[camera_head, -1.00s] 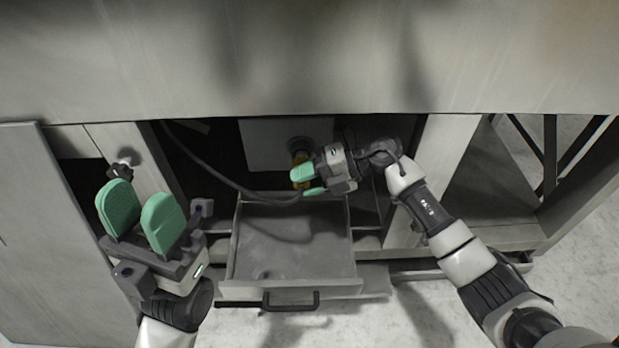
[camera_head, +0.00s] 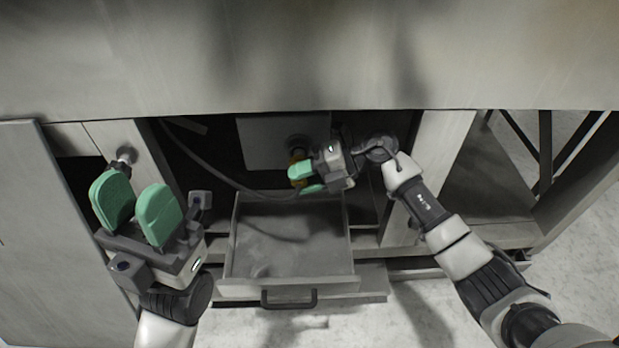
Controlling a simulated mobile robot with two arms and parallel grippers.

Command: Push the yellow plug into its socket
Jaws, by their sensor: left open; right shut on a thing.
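The yellow plug (camera_head: 297,156) is at the back of the open compartment, mostly hidden by the green pads of my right gripper (camera_head: 303,178). That gripper is shut on the plug. A dark cable (camera_head: 220,178) runs from the upper left down to the plug. The round grey socket (camera_head: 298,141) shows just above the plug on a pale panel (camera_head: 257,140). The plug is right at the socket; I cannot tell how deep it sits. My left gripper (camera_head: 137,208) is open and empty at the left, its two green pads apart and pointing up.
An empty metal drawer (camera_head: 285,243) with a dark handle (camera_head: 289,299) is pulled out below the plug. A grey door (camera_head: 60,230) stands open at the left, with a round knob (camera_head: 127,156) on the panel beside it. Floor is free at the bottom right.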

